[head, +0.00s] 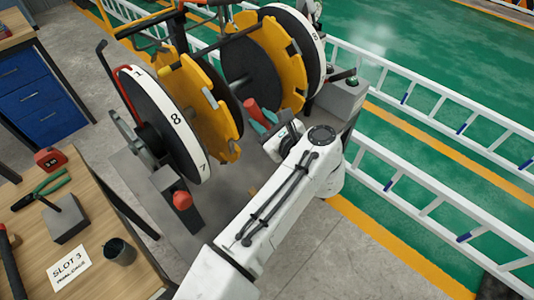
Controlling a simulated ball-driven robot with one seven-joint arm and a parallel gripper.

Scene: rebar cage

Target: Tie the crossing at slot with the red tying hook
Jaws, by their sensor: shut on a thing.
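My gripper (262,122), with teal fingers, is at the gap between the two wheels, low on their near side. It is shut on the red tying hook (250,106), whose red handle sticks up between the fingers. The hook's tip is hidden. The left wheel (168,125) has a black face and a white rim marked 1, 8 and 7. A notched yellow disc (205,105) stands behind it. A second yellow disc (275,60) and the right wheel (305,45) stand farther right. I cannot make out a rebar crossing or a tie.
A wooden bench (110,222) at left holds green-handled pliers (45,188), a red tape measure (49,159), a grey block (64,218), a dark cup (120,252) and a "SLOT 3" card (69,268). A red knob (182,200) sits below the left wheel. White ladder-like rails (430,200) run at right.

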